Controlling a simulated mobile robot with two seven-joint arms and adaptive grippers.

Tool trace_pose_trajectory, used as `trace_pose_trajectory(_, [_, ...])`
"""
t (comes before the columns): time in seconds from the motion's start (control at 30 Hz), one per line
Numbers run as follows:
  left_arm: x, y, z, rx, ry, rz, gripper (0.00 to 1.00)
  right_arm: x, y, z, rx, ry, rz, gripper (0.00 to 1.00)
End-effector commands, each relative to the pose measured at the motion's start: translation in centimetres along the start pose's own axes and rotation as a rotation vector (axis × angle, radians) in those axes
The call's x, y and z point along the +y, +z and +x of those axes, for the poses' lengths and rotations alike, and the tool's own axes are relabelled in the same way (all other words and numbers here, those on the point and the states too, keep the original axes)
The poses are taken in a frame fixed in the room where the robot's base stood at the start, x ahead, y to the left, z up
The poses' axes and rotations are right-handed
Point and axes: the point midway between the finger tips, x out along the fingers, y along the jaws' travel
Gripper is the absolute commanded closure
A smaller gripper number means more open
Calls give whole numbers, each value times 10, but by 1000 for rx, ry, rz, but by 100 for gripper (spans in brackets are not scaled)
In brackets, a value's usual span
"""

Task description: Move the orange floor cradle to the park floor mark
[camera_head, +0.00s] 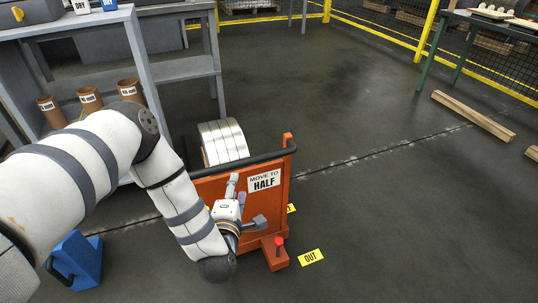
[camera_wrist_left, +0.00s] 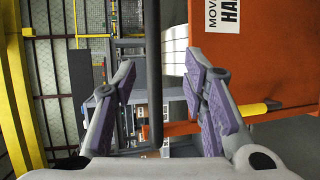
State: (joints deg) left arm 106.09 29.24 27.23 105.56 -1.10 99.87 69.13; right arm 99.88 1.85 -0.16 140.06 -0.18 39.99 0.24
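The orange floor cradle (camera_head: 275,205) stands in the middle of the head view with a "MOVE TO HALF" sign, a black handle bar (camera_head: 262,157) along its top and a steel coil (camera_head: 222,142) behind its panel. My left gripper (camera_head: 233,187) is in front of the panel, below the bar. In the left wrist view the left gripper (camera_wrist_left: 162,76) is open, with the bar (camera_wrist_left: 153,70) running between its fingers, apparently untouched. My right gripper is out of view. I see no mark readable as park; a yellow "OUT" floor label (camera_head: 311,257) lies right of the cradle.
A grey shelf (camera_head: 180,70) with brown tubes (camera_head: 89,98) stands behind on the left. A blue object (camera_head: 78,258) is at lower left. Wooden beams (camera_head: 473,115) lie at right, near a yellow-framed fence (camera_head: 425,35). The floor right of the cradle is mostly clear.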

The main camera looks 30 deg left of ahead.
Motion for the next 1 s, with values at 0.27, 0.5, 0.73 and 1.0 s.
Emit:
trace_pose_trajectory(0.27, [6, -3, 52, 12, 24, -21, 60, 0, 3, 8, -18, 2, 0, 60])
trace_pose_trajectory(0.5, [5, -3, 105, 10, 18, -18, 60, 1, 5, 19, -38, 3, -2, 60])
trace_pose_trajectory(0.73, [7, -2, 122, 8, 18, -19, 60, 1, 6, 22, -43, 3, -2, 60])
trace_pose_trajectory(1.0, [8, -2, 122, 7, 18, -18, 79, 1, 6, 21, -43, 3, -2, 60])
